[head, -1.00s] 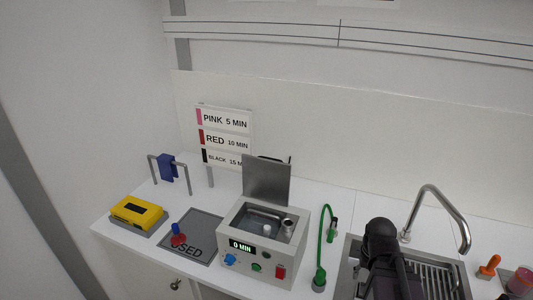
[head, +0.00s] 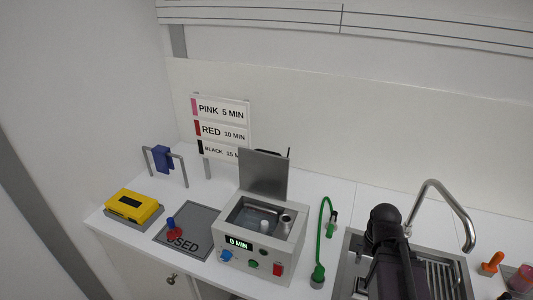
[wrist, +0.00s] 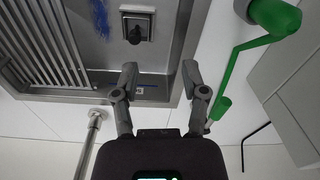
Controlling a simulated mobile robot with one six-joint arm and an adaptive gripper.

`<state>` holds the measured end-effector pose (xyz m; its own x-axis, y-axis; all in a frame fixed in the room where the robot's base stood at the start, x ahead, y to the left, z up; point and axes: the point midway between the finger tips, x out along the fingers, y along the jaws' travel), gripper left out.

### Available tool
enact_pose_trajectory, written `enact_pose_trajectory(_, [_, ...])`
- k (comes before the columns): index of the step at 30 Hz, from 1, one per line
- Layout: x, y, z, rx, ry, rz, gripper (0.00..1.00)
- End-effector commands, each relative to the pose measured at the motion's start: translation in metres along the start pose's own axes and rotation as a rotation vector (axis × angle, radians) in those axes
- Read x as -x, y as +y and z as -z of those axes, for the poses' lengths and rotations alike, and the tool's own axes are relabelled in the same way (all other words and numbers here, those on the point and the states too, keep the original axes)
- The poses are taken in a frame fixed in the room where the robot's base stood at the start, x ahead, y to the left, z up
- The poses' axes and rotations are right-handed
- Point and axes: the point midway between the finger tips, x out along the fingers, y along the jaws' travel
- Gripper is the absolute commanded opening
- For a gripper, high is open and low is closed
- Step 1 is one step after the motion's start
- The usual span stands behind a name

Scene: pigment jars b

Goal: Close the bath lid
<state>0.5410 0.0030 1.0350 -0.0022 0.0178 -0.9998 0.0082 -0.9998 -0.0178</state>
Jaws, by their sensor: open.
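The bath (head: 288,247) is a grey box with an open basin, a "0 MIN" display and blue, green and red controls on its front. Its lid (head: 264,174) stands upright at the back edge, open. A small jar and a metal cylinder show in the basin. My gripper (wrist: 158,88) is open and empty over the sink edge in the wrist view, right of the bath. In the head view my arm hides it over the sink.
The sink (head: 348,270) with a tall curved tap (head: 458,212) lies right of the bath. A green hose (head: 321,235) stands between them. A "USED" mat (head: 203,215) with a red-and-blue item, a yellow box (head: 134,206) and a blue item on a rail (head: 161,159) are at left.

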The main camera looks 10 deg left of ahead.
Motion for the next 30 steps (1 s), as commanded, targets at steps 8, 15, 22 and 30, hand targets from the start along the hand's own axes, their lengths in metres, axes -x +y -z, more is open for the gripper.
enact_pose_trajectory(8, [0.018,-0.033,0.036,0.074,-0.008,0.177,0.57])
enact_pose_trajectory(15, [0.055,-0.094,0.087,0.213,0.003,0.477,0.57])
enact_pose_trajectory(22, [0.109,-0.150,0.137,0.356,0.051,0.795,0.57])
enact_pose_trajectory(30, [0.182,-0.199,0.189,0.504,0.151,1.143,0.57])
